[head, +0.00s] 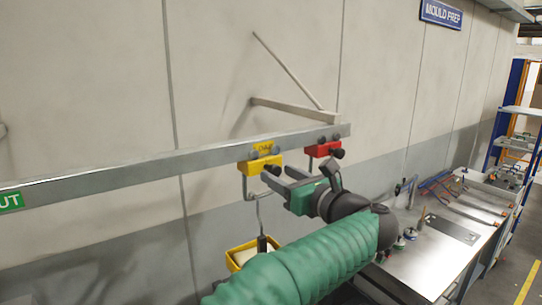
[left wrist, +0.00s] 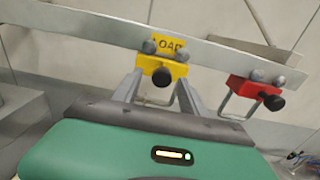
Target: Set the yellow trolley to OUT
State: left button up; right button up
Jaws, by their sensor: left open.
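The yellow trolley (head: 257,166) hangs on the grey rail (head: 130,174) at the yellow LOAD label (head: 263,147). In the left wrist view the trolley (left wrist: 163,67) shows a black knob and a wire loop below. The green OUT sign (head: 10,201) is on the rail at the far left, partly cut off. My left gripper (head: 279,180) is open at the trolley's lower right. In the left wrist view its fingers (left wrist: 160,92) are spread on either side of the loop. I cannot tell whether they touch it. My right gripper is not in view.
A red trolley (head: 322,149) hangs just right of the yellow one. A yellow bin (head: 243,252) is below, partly behind my arm. A steel workbench (head: 440,255) with tools stands at the right. The rail between LOAD and OUT is clear.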

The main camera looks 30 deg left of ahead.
aim_at(278, 172)
pick_arm(q)
jog(key=shift+w+a+r+p, duration=0.15)
jog(key=shift+w+a+p, duration=0.6)
jog(key=shift+w+a, duration=0.25)
jog(key=shift+s, duration=0.2)
jog(key=shift+s+a, duration=0.15)
jog(key=shift+a, duration=0.15)
jog(key=shift+c, duration=0.7)
jog(key=shift+a, duration=0.35)
jog(key=c, duration=0.5)
jog(key=shift+w+d, duration=0.1)
jog(key=shift+w, duration=0.1)
grip_shut()
jog(key=shift+f, duration=0.2)
